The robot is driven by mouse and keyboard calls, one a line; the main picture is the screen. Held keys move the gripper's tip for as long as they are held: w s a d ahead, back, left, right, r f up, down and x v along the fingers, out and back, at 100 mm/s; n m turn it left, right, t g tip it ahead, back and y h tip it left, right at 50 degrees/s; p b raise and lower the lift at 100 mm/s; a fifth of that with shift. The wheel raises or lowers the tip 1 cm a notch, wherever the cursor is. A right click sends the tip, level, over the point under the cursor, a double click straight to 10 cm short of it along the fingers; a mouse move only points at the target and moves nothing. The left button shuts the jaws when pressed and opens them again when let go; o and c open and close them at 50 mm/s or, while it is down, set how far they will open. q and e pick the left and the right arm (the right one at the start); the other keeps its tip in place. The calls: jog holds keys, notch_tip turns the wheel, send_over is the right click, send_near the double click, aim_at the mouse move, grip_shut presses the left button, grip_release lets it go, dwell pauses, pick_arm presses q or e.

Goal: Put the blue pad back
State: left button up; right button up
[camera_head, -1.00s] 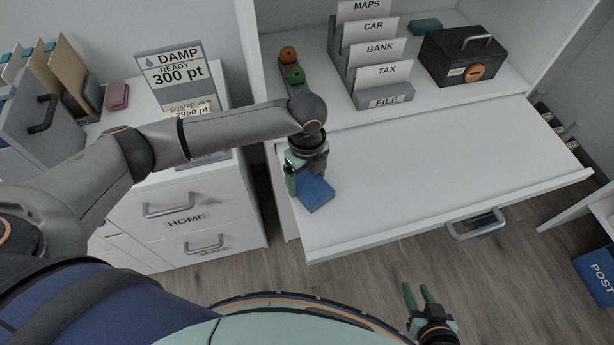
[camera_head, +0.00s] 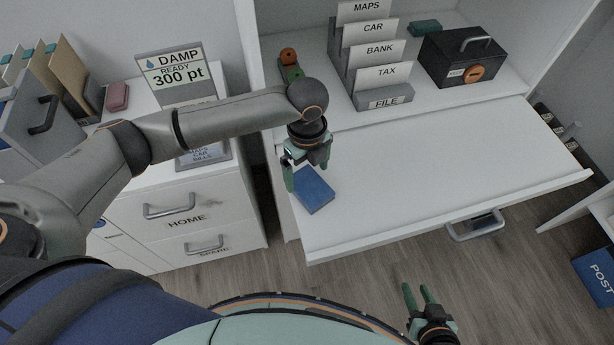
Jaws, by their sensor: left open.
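The blue pad (camera_head: 314,192) lies flat on the left front part of the white pull-out desk surface (camera_head: 410,190). My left gripper (camera_head: 305,176) is open above the far edge of the pad, with one green finger at its left side. I cannot tell whether the fingers touch the pad. My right gripper (camera_head: 420,296) is at the lower right, in front of the desk, with its two green fingers apart and nothing between them.
A grey file rack (camera_head: 384,98) with labelled cards and a black box (camera_head: 462,58) stand on the shelf behind. An orange and green stamp holder (camera_head: 291,66) is at the back left. A white drawer cabinet (camera_head: 190,215) stands left. The desk's middle is clear.

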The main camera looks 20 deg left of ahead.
aim_at(307, 182)
pick_arm(q)
notch_tip(307, 182, up, 9)
jog(key=shift+f, duration=0.15)
